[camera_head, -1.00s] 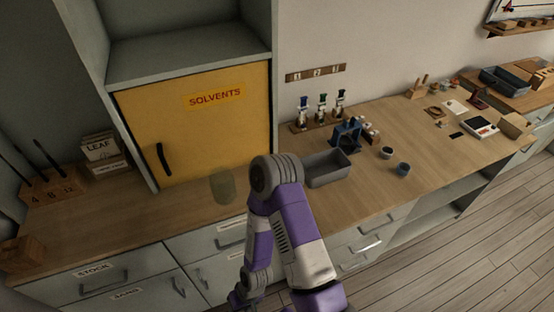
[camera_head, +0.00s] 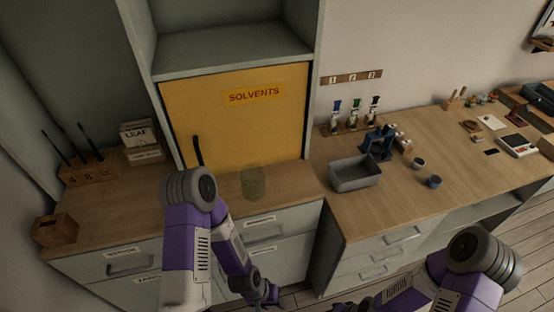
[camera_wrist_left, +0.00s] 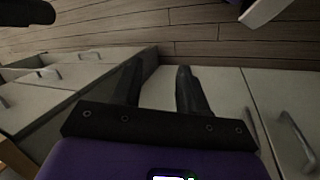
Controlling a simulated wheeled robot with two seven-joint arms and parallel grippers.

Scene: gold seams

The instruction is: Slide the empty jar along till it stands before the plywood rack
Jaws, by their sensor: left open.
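The empty jar (camera_head: 253,182), a see-through glass cylinder, stands upright on the wooden counter before the yellow solvents cabinet. A wooden rack (camera_head: 88,173) holding thin dark tools stands at the counter's left; another low rack (camera_head: 350,128) with small bottles stands at the back right. I cannot tell which is plywood. My left gripper (camera_head: 272,296) is low in front of the drawers, below the counter edge and apart from the jar. In the left wrist view its two dark fingers (camera_wrist_left: 157,85) are spread with nothing between them. My right gripper (camera_head: 362,305) is at the bottom edge, mostly cut off.
A grey bin (camera_head: 355,174) stands right of the jar, with a blue device (camera_head: 378,143) and small cups (camera_head: 434,182) beyond it. A wooden block (camera_head: 55,229) sits at the left front. Bare counter lies on both sides of the jar.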

